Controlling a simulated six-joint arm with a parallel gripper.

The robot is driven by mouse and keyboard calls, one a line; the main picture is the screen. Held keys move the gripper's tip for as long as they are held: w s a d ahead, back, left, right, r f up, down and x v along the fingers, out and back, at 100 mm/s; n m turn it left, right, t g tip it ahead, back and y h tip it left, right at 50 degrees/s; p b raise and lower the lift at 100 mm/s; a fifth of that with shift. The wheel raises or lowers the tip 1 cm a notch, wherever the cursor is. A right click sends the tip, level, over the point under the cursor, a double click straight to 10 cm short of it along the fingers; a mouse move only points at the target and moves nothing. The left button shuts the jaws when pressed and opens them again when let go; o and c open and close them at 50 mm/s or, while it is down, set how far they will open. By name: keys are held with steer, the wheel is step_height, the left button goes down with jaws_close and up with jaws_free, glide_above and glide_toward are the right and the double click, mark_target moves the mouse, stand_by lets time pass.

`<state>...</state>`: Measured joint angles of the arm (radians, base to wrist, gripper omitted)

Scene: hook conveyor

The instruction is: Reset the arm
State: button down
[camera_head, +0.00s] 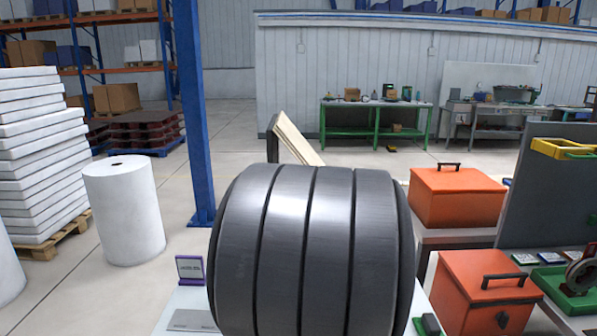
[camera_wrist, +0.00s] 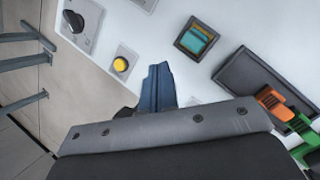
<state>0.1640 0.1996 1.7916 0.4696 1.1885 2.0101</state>
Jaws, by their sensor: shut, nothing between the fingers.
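My gripper (camera_wrist: 158,82) shows in the wrist view as two blue fingers pressed together, with nothing between them. It is over a white surface (camera_wrist: 150,35). A yellow round button (camera_wrist: 120,64) on a pale plate is just left of the fingertips. A dark square frame with a teal inside (camera_wrist: 197,39) is to their upper right. The grey gripper mount hides the lower part of the wrist view. In the head view the gripper is not seen, as a large dark grooved body blocks the middle at close range.
In the wrist view, a dark tray (camera_wrist: 240,72) with an orange item (camera_wrist: 272,102) and green pieces lies right, and a dial (camera_wrist: 78,20) upper left. In the head view, orange boxes (camera_head: 455,197) (camera_head: 482,300) and a dark upright panel (camera_head: 530,190) stand right; a purple-framed sign (camera_head: 190,269) stands left.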

steer(key=w+a+r+n+h, duration=0.1)
steer(key=w+a+n+h, duration=0.3)
steer(key=a, duration=0.7)
steer(key=w+a+n+h, duration=0.1)
steer(key=w+a+n, duration=0.35)
steer(key=a, duration=0.65)
steer(key=shift+n+g, duration=0.25)
steer(key=shift+g, duration=0.15)
steer(key=shift+s+d+r, duration=0.1)
steer(key=shift+s+r, duration=0.1)
steer(key=shift+r, duration=1.05)
steer(key=shift+s+d+r, duration=0.1)
steer(key=shift+s+r, duration=0.1)
steer(key=shift+r, duration=1.05)
steer(key=shift+f, duration=0.1)
steer(key=s+d+f+m+y, duration=0.1)
steer(key=d+f+m, duration=0.1)
steer(key=d, duration=0.4)
steer(key=s+d+f+m+y, duration=0.1)
steer(key=s+d+f+m, duration=0.1)
steer(key=d, duration=0.5)
steer(key=shift+d+f+m+y, duration=0.15)
steer(key=shift+f+m+y, duration=0.25)
steer(key=shift+f, duration=0.3)
